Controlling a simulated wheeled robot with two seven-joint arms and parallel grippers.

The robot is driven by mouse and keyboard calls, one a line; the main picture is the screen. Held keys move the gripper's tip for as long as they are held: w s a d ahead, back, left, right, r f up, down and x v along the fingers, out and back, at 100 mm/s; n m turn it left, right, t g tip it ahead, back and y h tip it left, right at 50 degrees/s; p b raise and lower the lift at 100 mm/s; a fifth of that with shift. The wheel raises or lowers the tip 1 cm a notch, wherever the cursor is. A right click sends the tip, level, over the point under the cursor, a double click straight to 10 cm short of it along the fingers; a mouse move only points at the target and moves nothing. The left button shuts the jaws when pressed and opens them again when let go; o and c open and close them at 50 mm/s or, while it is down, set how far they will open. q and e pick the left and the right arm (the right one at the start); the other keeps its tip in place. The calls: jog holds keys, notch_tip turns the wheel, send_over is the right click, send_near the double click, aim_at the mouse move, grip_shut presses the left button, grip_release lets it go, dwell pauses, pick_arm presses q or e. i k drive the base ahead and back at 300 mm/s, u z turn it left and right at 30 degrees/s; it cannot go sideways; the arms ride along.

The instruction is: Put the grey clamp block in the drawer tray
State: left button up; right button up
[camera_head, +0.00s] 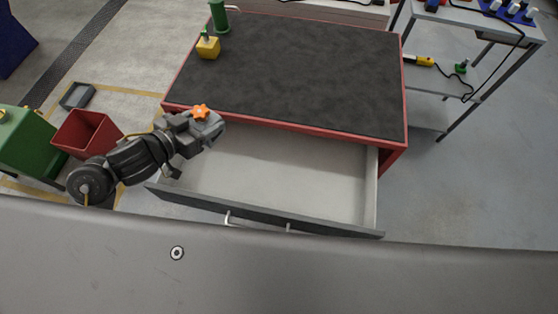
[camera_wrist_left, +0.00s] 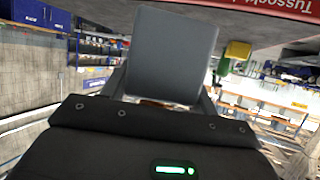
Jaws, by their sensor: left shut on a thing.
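The grey clamp block (camera_head: 208,128) with an orange star knob (camera_head: 200,111) on top is in my left gripper (camera_head: 196,130). In the left wrist view, the block's flat grey face (camera_wrist_left: 172,55) fills the space between the fingers of the left gripper (camera_wrist_left: 165,100). The gripper is shut on it. In the head view it is above the left end of the open drawer tray (camera_head: 290,180), near the tabletop's front left corner. The drawer's pale inside looks empty where it shows. My right gripper is not in view.
The red-edged table with a dark top (camera_head: 300,70) stands above the drawer. A yellow block (camera_head: 208,47) and a green cylinder (camera_head: 219,17) stand at its back left. A red bin (camera_head: 86,134) and a green box (camera_head: 25,142) are at the left. A shelf rack (camera_head: 470,60) is at the right.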

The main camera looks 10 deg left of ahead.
aim_at(282, 163)
jog(key=z, duration=2.3)
jog(key=i, duration=2.9)
jog(key=u, duration=3.75)
jog(key=i, duration=0.5)
jog(key=u, duration=0.1)
